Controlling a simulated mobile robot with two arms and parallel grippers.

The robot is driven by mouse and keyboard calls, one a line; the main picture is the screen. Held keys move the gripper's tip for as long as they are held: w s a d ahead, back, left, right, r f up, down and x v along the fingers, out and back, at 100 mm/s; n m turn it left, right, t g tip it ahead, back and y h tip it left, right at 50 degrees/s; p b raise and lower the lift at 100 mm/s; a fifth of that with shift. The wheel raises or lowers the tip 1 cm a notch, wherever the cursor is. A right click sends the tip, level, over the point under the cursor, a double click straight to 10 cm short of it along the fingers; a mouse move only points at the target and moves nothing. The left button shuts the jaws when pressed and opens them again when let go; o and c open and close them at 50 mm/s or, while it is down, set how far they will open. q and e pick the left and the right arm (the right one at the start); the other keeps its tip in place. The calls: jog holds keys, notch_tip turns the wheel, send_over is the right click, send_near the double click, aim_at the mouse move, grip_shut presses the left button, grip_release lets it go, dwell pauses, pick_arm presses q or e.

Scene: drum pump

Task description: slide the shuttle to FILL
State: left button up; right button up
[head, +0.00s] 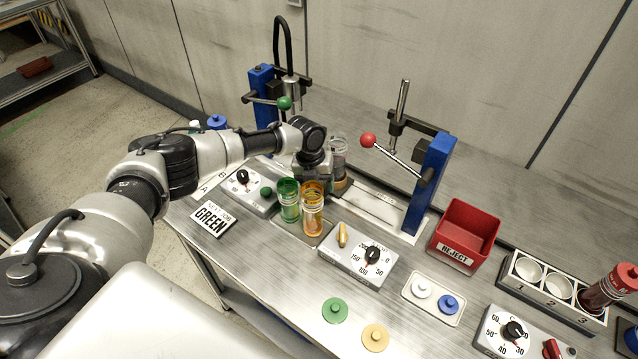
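A clear cylindrical jar (339,150) stands upright on a small tan-brown base, which seems to be the shuttle (341,184), at the left end of a pale slotted track (372,208). My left gripper (318,176) points down just left of the jar, close against it. Its fingers are mostly hidden, so I cannot tell whether it is open, shut or touching the shuttle. A blue post with a black hose and metal nozzle (291,92) stands behind, at the track's left end. No FILL label is readable. My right gripper is out of view.
A green jar (288,200) and an orange jar (312,208) stand just in front of my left gripper. A blue post (430,185) with a red-knobbed lever (368,140) stands at the track's right. A red reject bin (467,235), dial boxes and a numbered rack (550,290) lie further right.

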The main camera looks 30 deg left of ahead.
pick_arm(q)
jog(key=shift+f, duration=0.4)
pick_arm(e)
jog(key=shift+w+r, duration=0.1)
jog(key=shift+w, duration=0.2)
pick_arm(q)
jog(key=shift+c, duration=0.3)
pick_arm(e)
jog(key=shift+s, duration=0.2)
